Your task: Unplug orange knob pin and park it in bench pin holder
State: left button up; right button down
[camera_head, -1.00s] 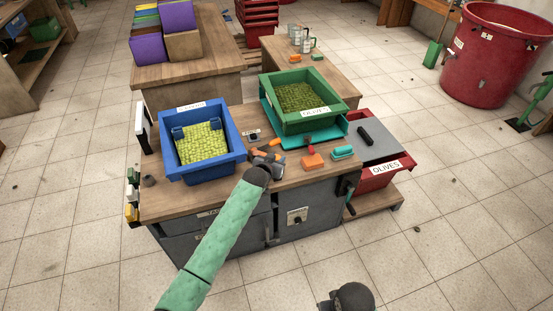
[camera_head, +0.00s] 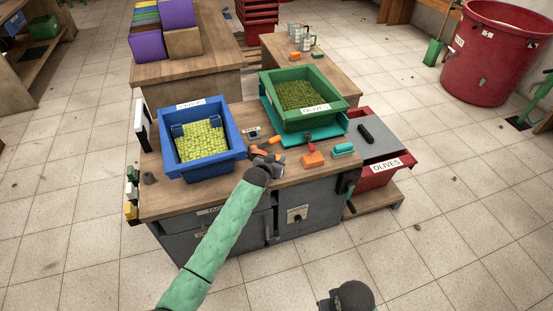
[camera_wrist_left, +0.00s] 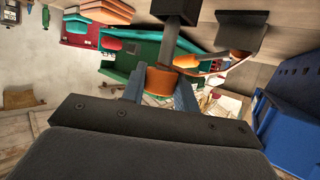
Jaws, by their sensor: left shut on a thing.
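My left gripper (camera_head: 262,157) is over the front middle of the bench, between the blue crate and the orange block. In the left wrist view its two fingers (camera_wrist_left: 160,92) are shut on the orange knob (camera_wrist_left: 158,80). A grey pin shaft runs from the knob towards a dark block (camera_wrist_left: 175,10); I cannot tell whether its end sits inside. A second dark block (camera_wrist_left: 242,34) with a pale plate stands beside it. In the head view a small dark holder (camera_head: 254,136) with a label stands on the bench behind the gripper.
A blue crate (camera_head: 166,150) of pale green fruit is left of the gripper, and a green crate (camera_head: 342,106) labelled OLIVES is behind right. An orange block (camera_head: 313,160) and a teal block (camera_head: 343,149) lie on the bench to the right. A red-handled part (camera_head: 310,142) is near them.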

pick_arm(q)
jog(key=shift+f+b, duration=0.6)
jog(key=shift+f, duration=0.85)
pick_arm(e)
jog(key=shift+f, duration=0.65)
pick_arm(q)
jog(key=o, duration=1)
jog(key=shift+o, duration=0.2)
jog(key=b+v, duration=0.1)
jog(key=v, duration=0.7)
pick_arm(e)
notch_tip(320, 180, up, 7)
jog(key=s, duration=0.2)
jog(key=shift+d, duration=0.1)
